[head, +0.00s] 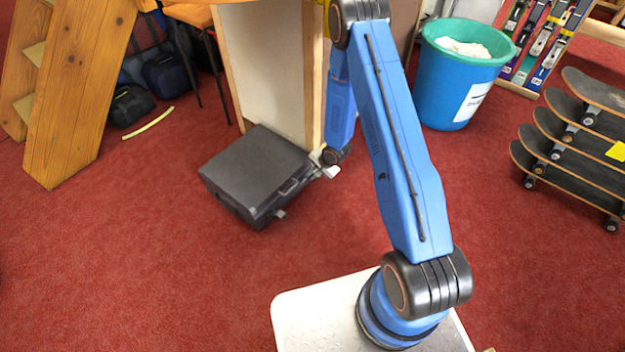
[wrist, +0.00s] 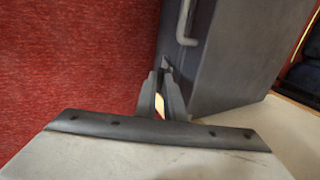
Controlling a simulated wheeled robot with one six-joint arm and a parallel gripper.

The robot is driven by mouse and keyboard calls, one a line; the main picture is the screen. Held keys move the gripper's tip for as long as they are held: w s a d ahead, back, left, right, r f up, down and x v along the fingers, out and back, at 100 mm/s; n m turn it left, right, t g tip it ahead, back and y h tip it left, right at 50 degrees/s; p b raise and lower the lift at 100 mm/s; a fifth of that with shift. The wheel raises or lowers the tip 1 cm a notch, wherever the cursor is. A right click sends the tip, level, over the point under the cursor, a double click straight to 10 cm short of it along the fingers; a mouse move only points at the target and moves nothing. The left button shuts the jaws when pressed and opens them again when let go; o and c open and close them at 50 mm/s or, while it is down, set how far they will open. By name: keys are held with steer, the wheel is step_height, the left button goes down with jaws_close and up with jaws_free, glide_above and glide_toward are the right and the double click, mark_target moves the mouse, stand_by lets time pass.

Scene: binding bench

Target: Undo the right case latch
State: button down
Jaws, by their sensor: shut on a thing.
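A dark grey hard case (head: 255,170) lies flat on the red carpet in the head view. Its handle (head: 289,187) is on the side facing front right, and it also shows at the top of the wrist view (wrist: 184,22). The left case latch (head: 280,213) sticks out near the front corner. My gripper (head: 322,167) is at the other end of that side. In the wrist view its fingertips (wrist: 166,75) are closed on the small dark right case latch (wrist: 166,62), which they mostly cover. I cannot tell the latch's exact angle.
A pale panel with a wooden edge (head: 313,75) stands right behind the case, close to my gripper. A blue bin (head: 445,95) and a skateboard rack (head: 575,145) are to the right. Wooden steps (head: 85,90) stand at the left. The carpet (head: 130,240) in front is clear.

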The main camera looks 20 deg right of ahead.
steer(key=shift+s+d+f, duration=0.6)
steer(key=shift+s+f, duration=0.25)
steer(key=shift+s+d+f, duration=0.6)
steer(key=shift+s+f, duration=0.2)
steer(key=shift+f, duration=0.05)
steer(key=c, duration=2.1)
jaws_free()
steer(key=v, duration=1.7)
steer(key=shift+r, duration=0.15)
